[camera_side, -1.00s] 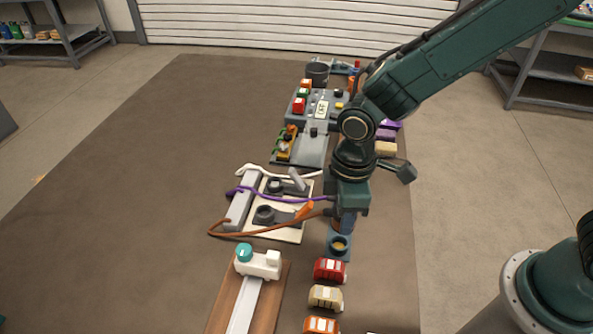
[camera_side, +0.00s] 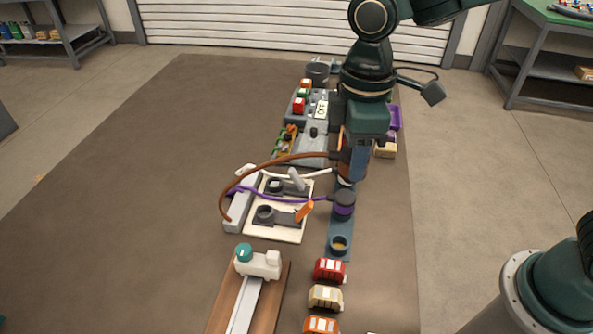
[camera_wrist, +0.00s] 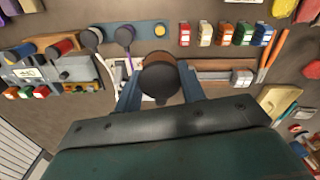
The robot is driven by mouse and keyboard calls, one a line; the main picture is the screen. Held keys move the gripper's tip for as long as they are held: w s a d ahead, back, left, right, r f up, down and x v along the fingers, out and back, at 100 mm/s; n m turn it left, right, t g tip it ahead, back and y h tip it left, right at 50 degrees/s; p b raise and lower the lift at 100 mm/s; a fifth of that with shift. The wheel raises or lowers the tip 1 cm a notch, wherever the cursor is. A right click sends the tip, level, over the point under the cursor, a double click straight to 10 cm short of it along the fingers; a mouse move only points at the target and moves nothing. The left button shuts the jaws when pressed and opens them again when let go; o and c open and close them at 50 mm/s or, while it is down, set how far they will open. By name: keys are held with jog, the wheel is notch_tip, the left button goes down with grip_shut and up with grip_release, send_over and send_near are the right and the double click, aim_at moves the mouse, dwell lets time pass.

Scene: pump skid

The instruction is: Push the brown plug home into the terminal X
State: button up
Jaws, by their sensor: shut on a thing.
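My gripper (camera_side: 352,165) is shut on the brown plug, which shows between the fingers in the wrist view (camera_wrist: 160,78). It holds the plug raised above the blue rack (camera_side: 340,226), and the brown cable (camera_side: 270,163) arches left to a grey block. A cream board (camera_side: 288,234) left of the rack carries two dark round terminals, a nearer one (camera_side: 265,213) beside an orange lever (camera_side: 304,212) and a farther one (camera_side: 275,186) beside a grey lever (camera_side: 297,180). I cannot read which is terminal X. Both terminals are apart from the plug.
The purple plug (camera_side: 343,207) stands in the rack beside an empty seat (camera_side: 339,243). A white-cabled plug (camera_wrist: 90,38) is partly hidden in the side view. The grey block (camera_side: 240,205) borders the board's left. Red and tan blocks stand in front; the mat's left is clear.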

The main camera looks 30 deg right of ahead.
jog(key=shift+w+a, duration=0.1)
dwell(0.5)
jog(key=w+a+f+m, duration=0.2)
jog(key=w+a+f, duration=0.2)
jog(key=w, duration=0.3)
jog(key=w+a+f+m, duration=0.2)
jog(key=w+a+f, duration=0.2)
jog(key=w+f, duration=0.2)
jog(key=shift+w+a+f, duration=0.2)
jog(key=shift+w+a, duration=0.15)
jog(key=shift+w, duration=0.65)
jog(key=shift+f, duration=0.2)
jog(key=shift+f, duration=2.55)
jog(key=shift+f, duration=1.75)
jog(key=o, duration=1.2)
jog(key=shift+r, duration=0.1)
